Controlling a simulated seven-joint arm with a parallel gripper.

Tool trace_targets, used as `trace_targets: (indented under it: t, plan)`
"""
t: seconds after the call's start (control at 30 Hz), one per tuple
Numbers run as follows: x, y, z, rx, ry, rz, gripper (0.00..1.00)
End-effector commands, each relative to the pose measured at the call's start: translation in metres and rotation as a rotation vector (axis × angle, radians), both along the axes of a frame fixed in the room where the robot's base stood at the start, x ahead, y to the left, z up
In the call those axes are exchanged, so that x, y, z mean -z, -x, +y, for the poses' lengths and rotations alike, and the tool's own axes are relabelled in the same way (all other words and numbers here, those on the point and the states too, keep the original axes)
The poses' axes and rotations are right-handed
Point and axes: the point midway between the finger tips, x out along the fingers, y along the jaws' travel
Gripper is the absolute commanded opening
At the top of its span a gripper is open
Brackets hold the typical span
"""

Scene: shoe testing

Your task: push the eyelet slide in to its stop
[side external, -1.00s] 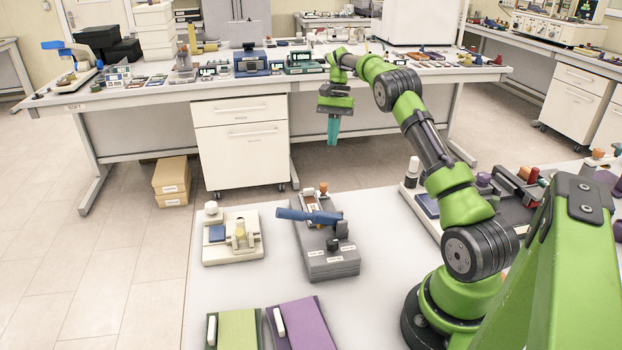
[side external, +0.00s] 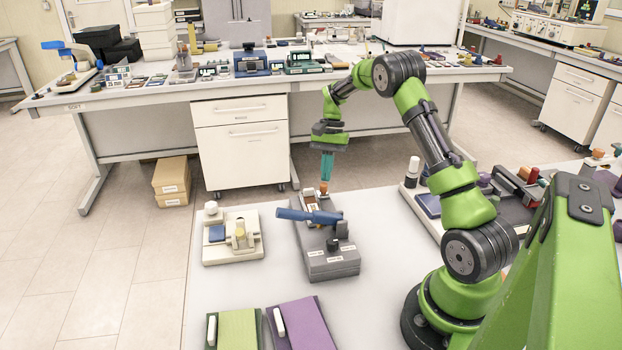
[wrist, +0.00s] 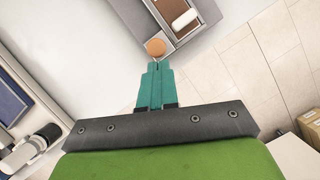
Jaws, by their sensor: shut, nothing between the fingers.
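The grey test fixture (side external: 330,262) stands on the white table, with a blue lever (side external: 308,216) across its top. At its far end is a small orange-brown knob (side external: 323,188), which I take to be the eyelet slide's knob. The knob also shows in the wrist view (wrist: 156,47), just ahead of my fingertips. My gripper (side external: 327,178), with teal fingers, is shut and empty, pointing down at the far end of the fixture. In the wrist view the closed fingertips (wrist: 154,65) are very near the knob; I cannot tell whether they touch it.
A cream fixture (side external: 232,238) stands left of the grey one. A green block (side external: 238,330) and a purple block (side external: 302,325) lie at the front. Another fixture (side external: 430,205) stands to the right. The table's far edge lies close to the knob, with open floor beyond.

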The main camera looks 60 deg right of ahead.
Motion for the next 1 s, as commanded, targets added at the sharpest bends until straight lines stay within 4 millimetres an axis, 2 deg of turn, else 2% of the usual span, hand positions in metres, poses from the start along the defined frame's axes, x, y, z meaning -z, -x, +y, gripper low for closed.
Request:
trace_targets:
  t: [0.27,0.67,1.0]
  plan:
    - [0.000,0.003,0.003,-0.001,-0.001,0.001,0.00]
    - [0.000,0.036,0.036,-0.001,-0.002,0.003,0.00]
    - [0.001,0.038,0.038,-0.002,-0.001,0.003,0.00]
